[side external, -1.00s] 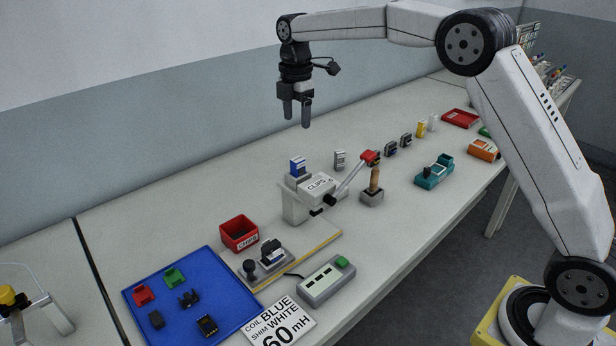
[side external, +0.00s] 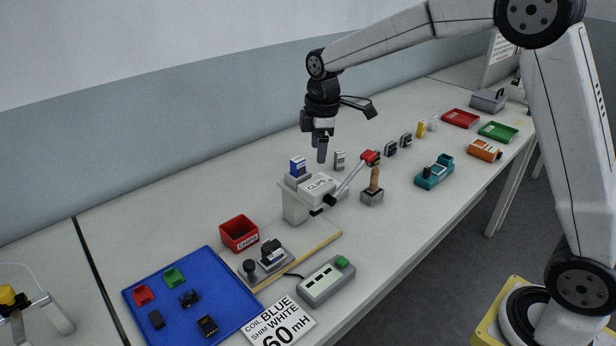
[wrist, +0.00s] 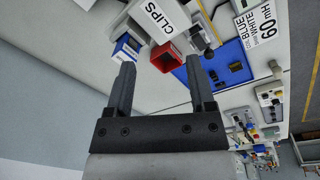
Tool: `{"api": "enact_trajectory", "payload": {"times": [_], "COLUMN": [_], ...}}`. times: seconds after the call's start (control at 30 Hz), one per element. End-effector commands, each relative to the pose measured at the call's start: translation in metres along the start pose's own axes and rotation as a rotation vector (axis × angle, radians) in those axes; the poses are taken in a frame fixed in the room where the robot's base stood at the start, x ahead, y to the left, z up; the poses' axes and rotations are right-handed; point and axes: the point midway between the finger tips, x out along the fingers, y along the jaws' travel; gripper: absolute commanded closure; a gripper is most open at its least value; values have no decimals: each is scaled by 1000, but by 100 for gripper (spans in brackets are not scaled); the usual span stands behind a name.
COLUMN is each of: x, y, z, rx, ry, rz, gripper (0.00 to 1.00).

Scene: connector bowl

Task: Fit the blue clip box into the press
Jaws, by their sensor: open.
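The blue clip box (side external: 298,166), blue with a white label, sits upright on top of the back part of the grey press (side external: 296,205). I cannot tell how deep it sits. The press bears a CLIPS label and has a lever with a red knob (side external: 371,157). My gripper (side external: 322,155) is open and empty, in the air above and a little right of the clip box in the side view. In the wrist view the clip box (wrist: 127,46) shows just beyond the left fingertip, and the press (wrist: 148,22) lies past it.
A red CHIPS bin (side external: 239,233) stands left of the press. A blue mat (side external: 225,270) with several small parts lies at front left. Several small boxes (side external: 390,149) stand in a row to the right. A wooden-handled tool (side external: 374,182) stands right of the press.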

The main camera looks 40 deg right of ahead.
Motion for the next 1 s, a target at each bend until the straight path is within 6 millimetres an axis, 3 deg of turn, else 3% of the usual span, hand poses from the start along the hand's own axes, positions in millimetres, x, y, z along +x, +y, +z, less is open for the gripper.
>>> {"api": "enact_trajectory", "payload": {"times": [0.7,1.0], "x": [62,75], "y": [-148,-185], "z": [90,113], "rx": [818,998], "ry": [102,134], "rz": [70,75], "gripper": [30,30]}}
